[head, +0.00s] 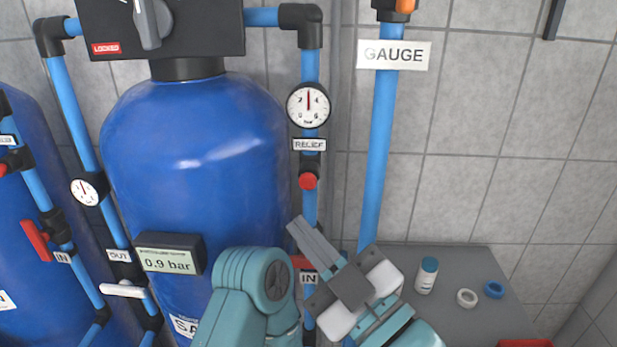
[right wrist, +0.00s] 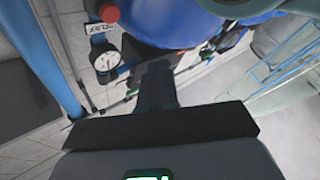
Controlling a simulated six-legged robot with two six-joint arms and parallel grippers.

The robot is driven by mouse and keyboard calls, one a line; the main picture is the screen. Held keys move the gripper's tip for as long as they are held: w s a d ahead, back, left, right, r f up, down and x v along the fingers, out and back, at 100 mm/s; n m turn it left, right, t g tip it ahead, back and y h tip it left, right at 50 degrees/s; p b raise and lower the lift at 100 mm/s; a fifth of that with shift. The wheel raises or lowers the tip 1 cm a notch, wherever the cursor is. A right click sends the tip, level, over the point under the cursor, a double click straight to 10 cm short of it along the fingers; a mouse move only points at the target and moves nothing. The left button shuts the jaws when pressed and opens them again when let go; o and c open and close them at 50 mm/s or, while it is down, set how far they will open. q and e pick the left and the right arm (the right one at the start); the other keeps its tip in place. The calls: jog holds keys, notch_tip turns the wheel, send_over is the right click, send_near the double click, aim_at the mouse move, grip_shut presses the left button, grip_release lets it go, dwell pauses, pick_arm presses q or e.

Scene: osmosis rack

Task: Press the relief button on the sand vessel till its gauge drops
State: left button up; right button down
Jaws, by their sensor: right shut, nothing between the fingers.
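The sand vessel (head: 195,140) is a tall blue tank in the head view, with a grey display (head: 170,258) reading 0.9 bar. On the blue pipe at its right is a round gauge (head: 308,105), its needle pointing about straight up, near 3. Below it are the RELIEF label (head: 309,145) and the red relief button (head: 307,182). My right gripper (head: 299,226) is shut and empty, its tips below the button in the picture and apparently apart from it. Its shut fingers (right wrist: 157,85) also show in the right wrist view, with a gauge (right wrist: 107,62) to their left. My left gripper is out of view.
A second blue vessel (head: 40,180) with pipes and a red valve handle (head: 34,240) stands at left. A GAUGE sign (head: 393,55) hangs on a pipe to the right. A grey top (head: 455,270) holds a bottle (head: 427,275) and two rings. The tiled wall at right is clear.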

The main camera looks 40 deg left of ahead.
aim_at(308, 180)
jog(key=w+a+p, duration=0.2)
jog(key=w+a, duration=0.2)
jog(key=w, duration=0.2)
jog(key=shift+w+p, duration=0.25)
jog(key=shift+p, duration=0.1)
jog(key=shift+w, duration=0.1)
dwell(1.7)
jog(key=shift+w+a, duration=0.2)
jog(key=shift+w, duration=0.1)
jog(key=shift+w+a, duration=0.2)
jog(key=shift+w, duration=0.05)
dwell(0.6)
jog(key=shift+w+r, duration=0.15)
jog(key=shift+w, duration=0.1)
dwell(1.1)
